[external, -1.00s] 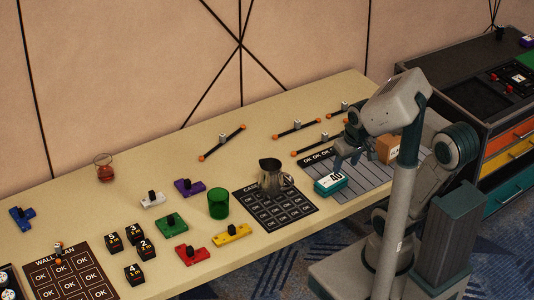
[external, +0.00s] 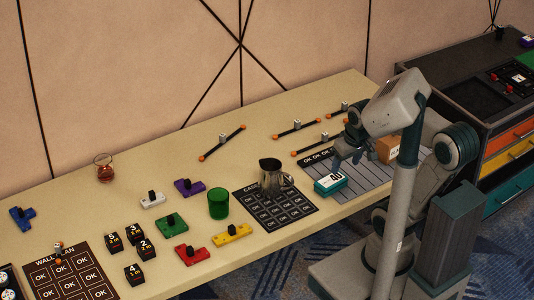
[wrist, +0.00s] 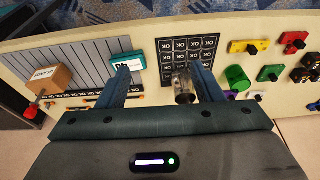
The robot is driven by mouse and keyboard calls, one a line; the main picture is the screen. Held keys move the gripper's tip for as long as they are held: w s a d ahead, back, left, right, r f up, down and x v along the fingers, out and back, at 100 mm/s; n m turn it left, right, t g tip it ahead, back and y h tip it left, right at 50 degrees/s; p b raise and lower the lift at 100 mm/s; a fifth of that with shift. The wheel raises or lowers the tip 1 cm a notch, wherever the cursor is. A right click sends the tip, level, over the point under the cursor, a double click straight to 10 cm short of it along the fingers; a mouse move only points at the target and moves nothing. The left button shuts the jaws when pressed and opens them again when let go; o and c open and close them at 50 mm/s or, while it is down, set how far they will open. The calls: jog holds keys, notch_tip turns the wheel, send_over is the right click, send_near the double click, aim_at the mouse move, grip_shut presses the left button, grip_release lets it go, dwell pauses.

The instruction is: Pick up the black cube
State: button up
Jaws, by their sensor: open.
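Several black cubes with white and orange markings stand in a group at the left front of the table, beside the wall plan card; the front one (external: 134,273) is marked 4, another (external: 146,249) is marked 2. Which one the task means I cannot tell. In the wrist view black cubes (wrist: 300,75) show at the far right edge. My gripper (external: 350,152) is open and empty above the grey striped mat at the table's right, far from the cubes. In the wrist view its two fingers (wrist: 163,80) are spread apart.
Between gripper and cubes are a teal-white box (external: 330,184), a metal pitcher (external: 270,175), a green cup (external: 218,204) and colored blocks with black knobs, such as a yellow one (external: 231,234). A brown box (external: 388,149) stands close to my arm. A glass (external: 104,168) stands near the wall.

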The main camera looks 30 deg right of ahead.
jog(key=shift+o, duration=0.2)
jog(key=m+g+y+b, duration=0.3)
jog(key=m+y+b, duration=0.6)
jog(key=m, duration=0.9)
send_near(148, 244)
jog(key=x, duration=0.6)
jog(key=shift+w+f, duration=0.2)
jog(key=shift+w, duration=0.05)
jog(key=shift+s+x, duration=0.2)
jog(key=shift+x, duration=2.55)
jog(key=shift+a+r, duration=0.1)
jog(key=shift+r, duration=0.05)
jog(key=c, duration=1.1)
